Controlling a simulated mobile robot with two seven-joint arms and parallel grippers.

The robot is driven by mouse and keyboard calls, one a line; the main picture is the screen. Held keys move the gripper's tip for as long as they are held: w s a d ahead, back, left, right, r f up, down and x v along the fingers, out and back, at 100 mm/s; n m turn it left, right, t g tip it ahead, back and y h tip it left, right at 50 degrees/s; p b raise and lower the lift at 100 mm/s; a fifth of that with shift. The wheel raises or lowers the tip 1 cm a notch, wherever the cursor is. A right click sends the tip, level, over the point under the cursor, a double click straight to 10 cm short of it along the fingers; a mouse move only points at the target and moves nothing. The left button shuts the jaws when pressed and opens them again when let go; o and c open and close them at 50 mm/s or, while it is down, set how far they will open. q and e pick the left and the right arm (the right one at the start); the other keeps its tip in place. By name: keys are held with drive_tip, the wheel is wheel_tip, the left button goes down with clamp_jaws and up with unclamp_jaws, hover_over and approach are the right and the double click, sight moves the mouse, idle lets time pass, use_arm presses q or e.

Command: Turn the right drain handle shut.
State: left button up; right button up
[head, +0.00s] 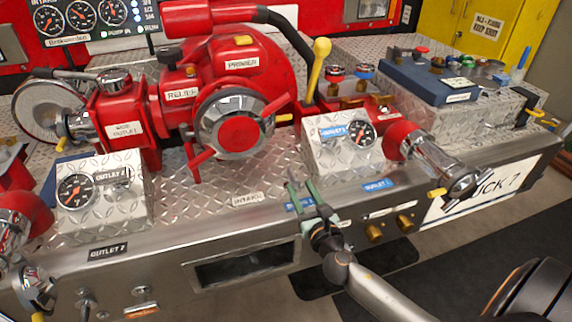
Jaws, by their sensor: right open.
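A red valve with a chrome outlet (440,170) sits at the right of the pump panel. A small yellow handle (437,193) shows beside this outlet, and two brass knobs (389,227) sit on the front face below. I cannot tell for sure which of these is the right drain handle, or its exact turn. My right gripper (303,190) has green fingers spread apart, with nothing seen between them. It is at the bumper's front edge, left of the brass knobs and the yellow handle. My left gripper is out of view.
The large red pump (237,120) with its round chrome cap stands behind my right gripper. A yellow-knobbed lever (317,70) rises behind.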

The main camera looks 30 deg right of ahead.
sight(288, 166)
drive_tip(key=x, duration=1)
drive_tip(key=shift+a+b, duration=0.1)
drive_tip(key=shift+b, duration=0.25)
drive_tip(key=shift+f, duration=0.1)
clamp_jaws()
